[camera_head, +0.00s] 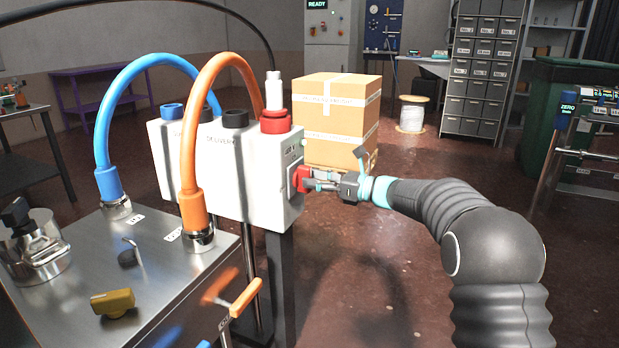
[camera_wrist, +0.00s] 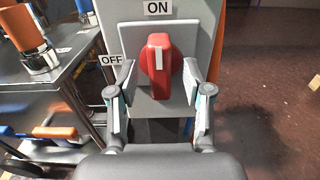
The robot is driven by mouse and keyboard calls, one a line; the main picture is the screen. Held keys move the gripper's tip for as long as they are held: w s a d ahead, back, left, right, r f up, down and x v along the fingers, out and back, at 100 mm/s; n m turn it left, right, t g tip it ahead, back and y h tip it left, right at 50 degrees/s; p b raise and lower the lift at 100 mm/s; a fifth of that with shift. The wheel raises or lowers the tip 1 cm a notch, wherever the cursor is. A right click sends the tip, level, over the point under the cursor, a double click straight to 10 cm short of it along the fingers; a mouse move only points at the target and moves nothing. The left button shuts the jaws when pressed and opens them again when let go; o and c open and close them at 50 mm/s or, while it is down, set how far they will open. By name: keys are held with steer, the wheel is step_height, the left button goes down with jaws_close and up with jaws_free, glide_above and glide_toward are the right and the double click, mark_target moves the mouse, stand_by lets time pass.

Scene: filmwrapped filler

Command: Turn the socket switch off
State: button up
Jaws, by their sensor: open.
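The socket switch (camera_wrist: 159,70) is a red rotary knob with a white pointer line, on a grey plate at the end of a white box. In the wrist view the line stands upright toward the ON label (camera_wrist: 158,8); the OFF label (camera_wrist: 111,60) is to the left. My gripper (camera_wrist: 160,98) is open, with one finger on each side of the knob's lower part. I cannot tell whether either finger touches it. In the head view the red knob (camera_head: 301,178) is partly hidden by my gripper (camera_head: 312,181), which reaches it from the right.
The white box (camera_head: 225,165) stands on a dark post behind a steel bench (camera_head: 165,265). Blue (camera_head: 104,130) and orange (camera_head: 191,140) hoses arch beside it. Cardboard boxes (camera_head: 335,110) stand behind. The floor to the right is mostly clear.

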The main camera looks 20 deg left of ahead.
steer(key=shift+a, duration=0.85)
jaws_close()
